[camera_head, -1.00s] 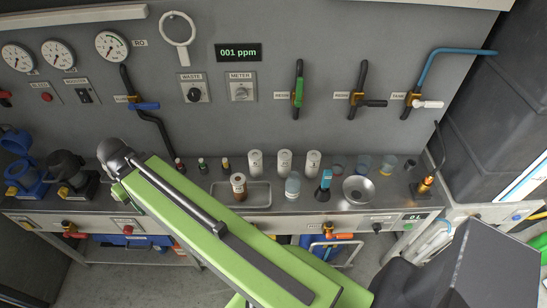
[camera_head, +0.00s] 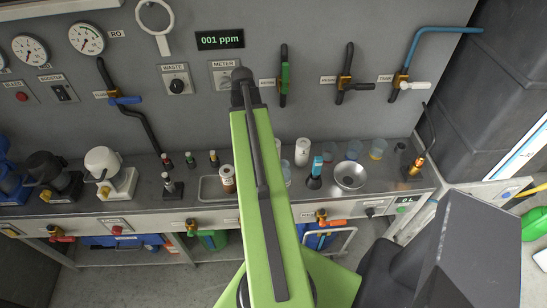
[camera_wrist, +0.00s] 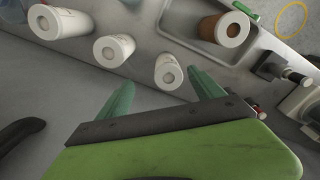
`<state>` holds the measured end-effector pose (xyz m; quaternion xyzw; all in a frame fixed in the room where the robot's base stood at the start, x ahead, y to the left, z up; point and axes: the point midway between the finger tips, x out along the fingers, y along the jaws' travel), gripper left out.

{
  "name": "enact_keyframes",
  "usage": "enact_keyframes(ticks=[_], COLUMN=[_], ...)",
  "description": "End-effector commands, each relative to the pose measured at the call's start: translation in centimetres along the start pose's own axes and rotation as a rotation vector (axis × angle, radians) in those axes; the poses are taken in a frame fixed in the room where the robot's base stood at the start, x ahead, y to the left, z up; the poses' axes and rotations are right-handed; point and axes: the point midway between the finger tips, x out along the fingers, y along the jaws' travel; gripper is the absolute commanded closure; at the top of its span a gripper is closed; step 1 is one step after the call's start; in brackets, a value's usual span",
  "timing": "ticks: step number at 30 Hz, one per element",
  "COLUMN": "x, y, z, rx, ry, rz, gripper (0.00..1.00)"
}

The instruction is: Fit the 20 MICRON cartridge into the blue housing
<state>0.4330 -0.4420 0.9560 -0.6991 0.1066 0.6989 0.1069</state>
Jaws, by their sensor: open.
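The blue housing (camera_head: 10,182) stands at the far left of the bench, partly cut off by the picture edge. White cartridges stand in a row; one (camera_head: 303,151) shows right of my arm, the others hide behind it. In the wrist view three white cartridges (camera_wrist: 168,71), (camera_wrist: 114,49), (camera_wrist: 62,21) show their round ends. I cannot read which is 20 MICRON. My gripper (camera_wrist: 161,82) is open and empty, with the nearest white cartridge beyond and between its fingertips.
A black housing (camera_head: 46,172) and a white housing (camera_head: 104,166) stand right of the blue one. A blue-topped bottle (camera_head: 316,172), a metal bowl (camera_head: 350,176) and cups stand at right.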

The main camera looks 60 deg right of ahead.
Motion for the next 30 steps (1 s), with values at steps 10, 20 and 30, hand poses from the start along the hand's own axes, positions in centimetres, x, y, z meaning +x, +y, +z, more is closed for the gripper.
enact_keyframes(ticks=[10,20,30], x=[0.5,3.1,6.9], y=[8.6,8.6,8.6], z=[4.9,5.0,5.6], rx=[0.064,0.065,0.066], ry=[0.000,0.000,0.000], rz=[0.000,0.000,0.000], gripper=[0.23,0.23,0.23])
